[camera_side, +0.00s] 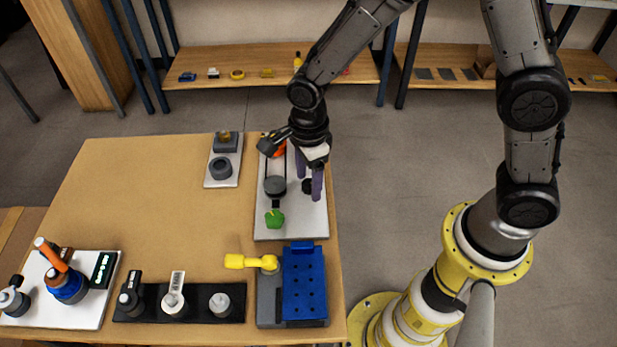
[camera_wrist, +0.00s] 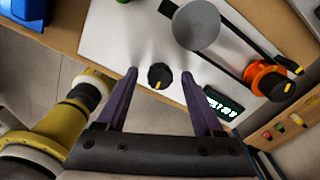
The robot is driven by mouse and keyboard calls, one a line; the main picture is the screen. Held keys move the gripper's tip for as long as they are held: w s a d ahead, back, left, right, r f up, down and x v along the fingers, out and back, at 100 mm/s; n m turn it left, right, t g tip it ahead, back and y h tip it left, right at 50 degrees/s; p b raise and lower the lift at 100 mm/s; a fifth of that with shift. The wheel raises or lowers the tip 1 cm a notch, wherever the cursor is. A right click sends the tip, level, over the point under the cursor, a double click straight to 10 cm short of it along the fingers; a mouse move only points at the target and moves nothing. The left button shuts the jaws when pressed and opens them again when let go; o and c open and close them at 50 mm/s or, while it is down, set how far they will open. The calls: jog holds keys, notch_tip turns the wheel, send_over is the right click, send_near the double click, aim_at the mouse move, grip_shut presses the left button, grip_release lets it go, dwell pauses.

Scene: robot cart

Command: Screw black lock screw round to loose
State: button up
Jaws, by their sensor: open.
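The black lock screw, a round black knob (camera_wrist: 159,77) with a pale yellow mark on its top, stands on the white belt plate (camera_wrist: 108,38). In the side view the knob (camera_side: 307,186) is partly hidden by my fingers. My gripper (camera_wrist: 159,75) is open, with one purple finger on each side of the knob. Gaps show between the knob and both fingers in the wrist view. In the side view my gripper (camera_side: 310,188) points down at the right part of the plate. I cannot tell whether the fingertips reach down to the knob's height.
Beside the knob are a grey pulley (camera_wrist: 196,25), a black belt, an orange pulley (camera_wrist: 258,75) and a small display (camera_wrist: 222,104). A green part (camera_side: 274,217) sits at the plate's near end. A blue block (camera_side: 304,282) stands nearer. The table's left middle is clear.

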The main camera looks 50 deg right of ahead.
grip_shut()
dwell(0.4)
